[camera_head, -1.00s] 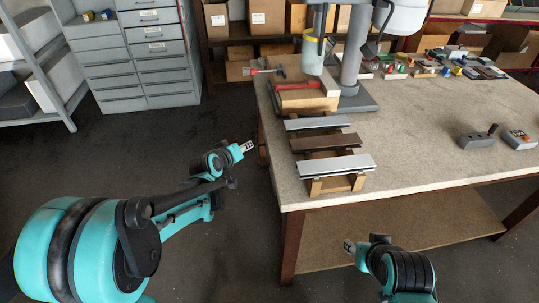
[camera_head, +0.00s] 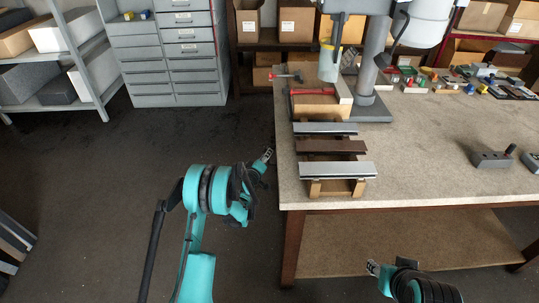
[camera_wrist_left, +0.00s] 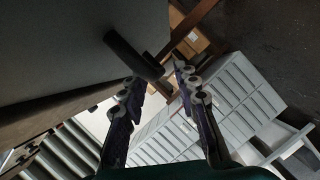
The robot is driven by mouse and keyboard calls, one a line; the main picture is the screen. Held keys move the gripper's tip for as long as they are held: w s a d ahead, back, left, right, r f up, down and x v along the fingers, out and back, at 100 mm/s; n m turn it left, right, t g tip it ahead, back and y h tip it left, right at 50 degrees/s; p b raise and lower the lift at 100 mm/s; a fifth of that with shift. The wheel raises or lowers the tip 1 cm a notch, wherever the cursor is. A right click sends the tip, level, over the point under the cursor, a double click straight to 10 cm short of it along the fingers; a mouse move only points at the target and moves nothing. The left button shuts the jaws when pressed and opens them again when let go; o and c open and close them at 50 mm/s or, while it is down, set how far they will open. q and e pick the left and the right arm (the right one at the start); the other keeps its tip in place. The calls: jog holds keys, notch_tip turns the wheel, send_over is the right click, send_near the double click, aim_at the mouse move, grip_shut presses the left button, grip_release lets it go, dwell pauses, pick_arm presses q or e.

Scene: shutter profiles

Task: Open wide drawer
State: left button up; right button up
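A grey drawer cabinet (camera_head: 177,62) stands on the floor at the back left in the head view, with several drawers in two columns. Their fronts look closed; which one is the wide drawer I cannot tell. The cabinet also shows tilted in the left wrist view (camera_wrist_left: 235,98). My left gripper (camera_head: 266,155) is beside the table's left edge, well short of the cabinet and apart from it. In the left wrist view its fingers (camera_wrist_left: 160,80) are spread with nothing gripped. My right gripper (camera_head: 374,268) is low, in front of the table; its fingers are too small to judge.
The workbench (camera_head: 430,170) holds shutter profiles (camera_head: 325,170), a drill press and small parts. A grey shelf rack (camera_head: 90,75) stands left of the cabinet. Dark floor (camera_head: 90,165) in front of the cabinet is clear.

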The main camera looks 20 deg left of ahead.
pick_arm(q)
jog(key=shift+b+x, duration=0.45)
jog(key=shift+x, duration=1.5)
grip_shut()
